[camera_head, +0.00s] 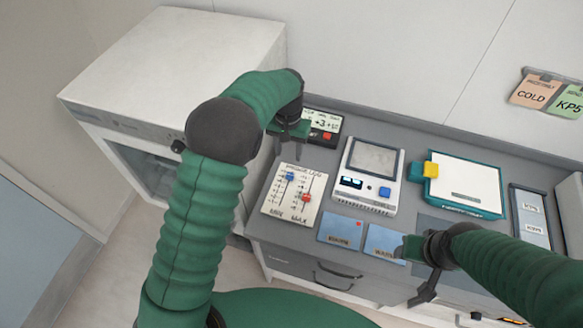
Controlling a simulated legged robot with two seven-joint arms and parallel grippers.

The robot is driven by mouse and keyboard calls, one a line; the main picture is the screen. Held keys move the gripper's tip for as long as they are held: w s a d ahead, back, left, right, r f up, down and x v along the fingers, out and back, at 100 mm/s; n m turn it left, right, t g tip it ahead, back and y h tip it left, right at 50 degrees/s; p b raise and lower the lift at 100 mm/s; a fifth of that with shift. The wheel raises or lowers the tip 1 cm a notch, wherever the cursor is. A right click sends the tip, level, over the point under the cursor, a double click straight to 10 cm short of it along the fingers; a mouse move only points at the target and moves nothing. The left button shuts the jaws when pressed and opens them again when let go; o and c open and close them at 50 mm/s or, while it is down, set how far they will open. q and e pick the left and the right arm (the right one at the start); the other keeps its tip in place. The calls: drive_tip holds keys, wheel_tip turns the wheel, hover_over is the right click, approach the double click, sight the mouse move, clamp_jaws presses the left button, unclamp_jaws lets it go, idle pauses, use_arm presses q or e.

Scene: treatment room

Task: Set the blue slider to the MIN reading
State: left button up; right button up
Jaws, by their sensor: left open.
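The blue slider (290,177) sits near the upper end of the left scale. A red slider (306,198) sits lower, on the right scale. My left gripper (291,140) is open and empty, above and behind the panel's far edge, apart from the blue slider. My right gripper (412,271) is at the counter's front edge, its fingers spread and empty, well to the right of the panel.
A small display with a red button (327,135) stands behind the panel, partly hidden by my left gripper. A white meter device (367,176) and a teal-framed board (466,187) lie to the right. Blue cards (341,229) lie in front. A white cabinet (180,60) stands left.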

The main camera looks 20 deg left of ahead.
use_arm(q)
drive_tip(key=p, duration=0.1)
hover_over(290, 173)
wheel_tip(290, 173, down, 8)
drive_tip(key=shift+s+a, duration=0.1)
drive_tip(key=shift+a, duration=0.05)
drive_tip(key=f, duration=0.2)
drive_tip(key=f+p, duration=0.1)
drive_tip(key=f, duration=0.1)
drive_tip(key=shift+d, duration=0.35)
drive_tip(key=shift+s+f, duration=0.25)
drive_tip(key=shift+w+a+f, duration=0.1)
drive_tip(key=shift+w, duration=0.1)
drive_tip(key=shift+c, duration=1.2)
drive_tip(key=shift+a, duration=0.1)
drive_tip(key=c, duration=0.5)
clamp_jaws()
use_arm(e)
drive_tip(key=shift+w+r, duration=0.3)
drive_tip(key=shift+r, duration=0.2)
drive_tip(key=shift+w+r, duration=0.25)
drive_tip(key=shift+r, duration=0.2)
use_arm(q)
drive_tip(key=shift+w, duration=0.15)
